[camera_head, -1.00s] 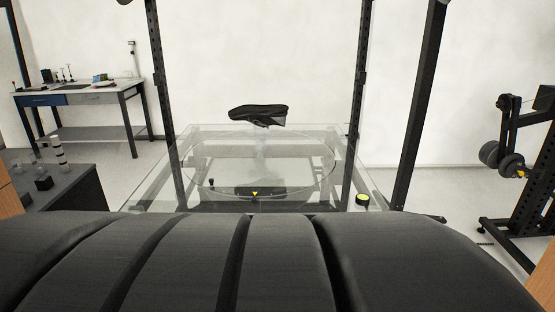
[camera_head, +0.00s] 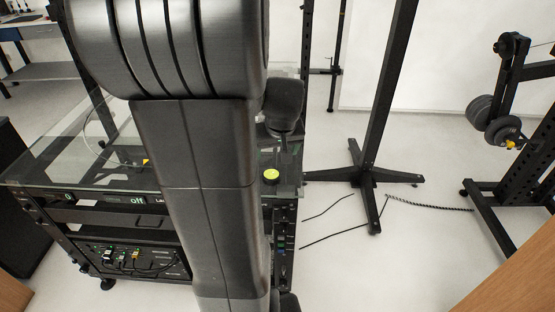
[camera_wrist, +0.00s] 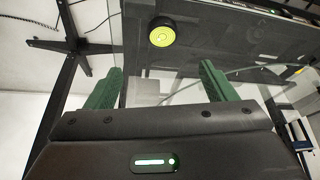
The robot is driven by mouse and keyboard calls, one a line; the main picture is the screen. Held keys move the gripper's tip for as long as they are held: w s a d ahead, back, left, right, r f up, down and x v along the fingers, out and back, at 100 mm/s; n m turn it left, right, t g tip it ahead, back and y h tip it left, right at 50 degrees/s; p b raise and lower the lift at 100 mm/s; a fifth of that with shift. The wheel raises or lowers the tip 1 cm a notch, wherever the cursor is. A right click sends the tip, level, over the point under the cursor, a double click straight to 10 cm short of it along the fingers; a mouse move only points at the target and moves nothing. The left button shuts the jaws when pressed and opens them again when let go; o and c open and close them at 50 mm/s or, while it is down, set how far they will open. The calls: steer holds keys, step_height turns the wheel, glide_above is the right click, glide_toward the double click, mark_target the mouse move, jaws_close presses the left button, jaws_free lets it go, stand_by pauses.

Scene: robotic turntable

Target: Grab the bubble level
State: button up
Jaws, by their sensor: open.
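The bubble level (camera_head: 271,176) is a small round black disc with a yellow-green top. It sits on the glass top (camera_head: 75,160) of the rack-like turntable, near its right front corner. In the wrist view the bubble level (camera_wrist: 162,34) is at the top centre, beyond my fingertips. My gripper (camera_wrist: 163,85) has two green fingers spread wide apart with nothing between them. In the head view my dark arm covers the middle of the table, and the fingers are hidden behind it.
Below the glass is a rack with a panel reading "off" (camera_head: 138,201) and cables. A black stand (camera_head: 373,170) with spread feet is just right of the table. Cables lie on the floor. A weight machine (camera_head: 500,125) stands at the far right.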

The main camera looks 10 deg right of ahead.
mark_target(271, 174)
steer(key=x, duration=1.3)
steer(key=shift+w+a+f, duration=0.1)
steer(key=shift+a+f, duration=0.15)
steer(key=shift+f, duration=0.05)
steer(key=c, duration=1.1)
